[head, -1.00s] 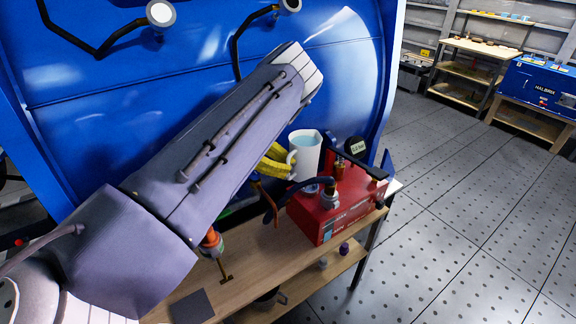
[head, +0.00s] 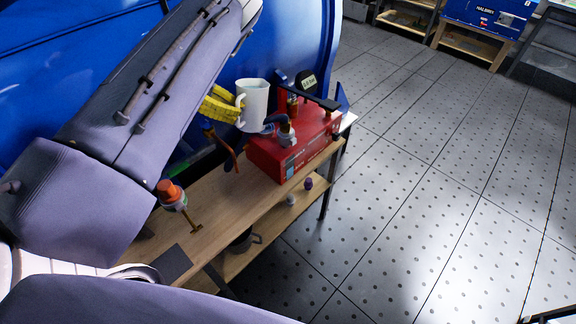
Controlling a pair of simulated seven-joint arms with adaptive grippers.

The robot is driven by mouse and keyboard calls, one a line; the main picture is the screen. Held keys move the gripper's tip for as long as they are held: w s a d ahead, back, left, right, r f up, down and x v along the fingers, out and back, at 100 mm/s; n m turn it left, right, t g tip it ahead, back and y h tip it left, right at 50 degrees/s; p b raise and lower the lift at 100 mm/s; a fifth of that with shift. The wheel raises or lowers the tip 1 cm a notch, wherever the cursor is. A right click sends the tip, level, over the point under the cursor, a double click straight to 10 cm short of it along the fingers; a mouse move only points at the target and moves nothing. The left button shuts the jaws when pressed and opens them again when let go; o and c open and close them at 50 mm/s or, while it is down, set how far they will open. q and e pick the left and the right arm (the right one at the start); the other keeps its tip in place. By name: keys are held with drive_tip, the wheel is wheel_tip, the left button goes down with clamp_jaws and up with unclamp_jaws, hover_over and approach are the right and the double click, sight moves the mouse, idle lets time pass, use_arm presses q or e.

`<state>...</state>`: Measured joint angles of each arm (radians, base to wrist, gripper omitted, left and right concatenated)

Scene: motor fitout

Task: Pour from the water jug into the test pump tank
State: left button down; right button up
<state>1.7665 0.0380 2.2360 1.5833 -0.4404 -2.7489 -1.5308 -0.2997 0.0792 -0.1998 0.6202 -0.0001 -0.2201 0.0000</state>
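The white water jug (head: 254,106) is upright or nearly so, just left of and behind the red test pump tank (head: 296,152). The tank stands on the far end of the wooden bench, with a gauge, a black lever and a dark hose on top. The yellow fingers of my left gripper (head: 222,106) are at the jug's handle and appear closed on it; my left forearm hides the rest of the gripper. The jug's underside is partly hidden, so I cannot tell its height above the bench. My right gripper is out of view.
An orange-topped tool (head: 172,194) and a dark square plate (head: 170,264) are on the wooden bench (head: 216,210). Small caps and a dark container sit on the shelf below. A large blue housing (head: 300,40) rises behind. Open floor lies to the right.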

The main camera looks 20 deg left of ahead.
use_arm(q)
drive_tip(key=shift+f, duration=0.1)
drive_tip(key=shift+a+f, duration=0.1)
drive_tip(key=shift+f, duration=1)
drive_tip(key=shift+r, duration=0.1)
drive_tip(key=shift+s+r+g, duration=0.1)
drive_tip(key=shift+r+g, duration=0.15)
drive_tip(key=shift+g, duration=0.05)
drive_tip(key=shift+r+n+g, duration=0.4)
drive_tip(key=shift+r+n, duration=0.4)
drive_tip(key=shift+r, duration=0.15)
idle(1.6)
drive_tip(key=shift+r+n+g, duration=0.3)
drive_tip(key=shift+r+g, duration=0.1)
drive_tip(key=shift+r, duration=0.45)
idle(1.4)
drive_tip(key=shift+r, duration=0.1)
drive_tip(key=shift+w+r+n, duration=0.25)
drive_tip(key=shift+r+n, duration=0.05)
drive_tip(key=shift+r, duration=0.15)
idle(1.0)
